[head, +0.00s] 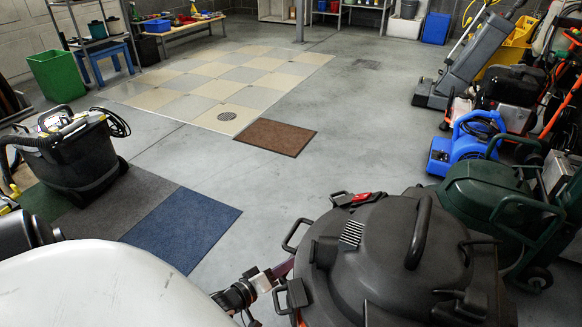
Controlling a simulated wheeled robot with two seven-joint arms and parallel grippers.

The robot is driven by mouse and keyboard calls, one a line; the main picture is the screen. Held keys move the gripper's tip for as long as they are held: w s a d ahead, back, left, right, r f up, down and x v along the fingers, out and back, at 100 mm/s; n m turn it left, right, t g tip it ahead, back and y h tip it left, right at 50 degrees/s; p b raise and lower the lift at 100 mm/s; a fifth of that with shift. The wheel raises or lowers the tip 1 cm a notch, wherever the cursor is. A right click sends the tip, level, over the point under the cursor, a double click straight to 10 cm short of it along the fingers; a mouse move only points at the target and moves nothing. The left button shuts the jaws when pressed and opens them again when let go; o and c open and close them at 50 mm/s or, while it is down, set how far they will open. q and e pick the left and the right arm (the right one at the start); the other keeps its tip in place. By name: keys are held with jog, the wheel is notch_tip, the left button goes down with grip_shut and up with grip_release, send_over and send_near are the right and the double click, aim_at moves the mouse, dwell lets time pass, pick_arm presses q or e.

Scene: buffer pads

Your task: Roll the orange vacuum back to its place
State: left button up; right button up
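A large vacuum (385,255) with a black domed lid, top carry handle and side latches fills the bottom right of the head view. A small red switch sits on its far rim. Its lower body is mostly hidden below the lid and the frame edge, so I cannot confirm an orange tank. My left gripper (272,283) is at the vacuum's left side, close to a black side latch or handle. Its fingers are small and partly hidden, so I cannot tell whether they are open or touching. My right gripper is not in view.
Blue, grey and green floor mats (181,228) lie left, with a black machine (75,150) on them. A brown mat (275,137) borders the tiled area (225,82). A blue blower (462,143) and a green wheeled machine (495,205) stand close right. The middle floor is clear.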

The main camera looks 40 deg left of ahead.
pick_arm(q)
jog(key=shift+w, duration=0.35)
grip_shut()
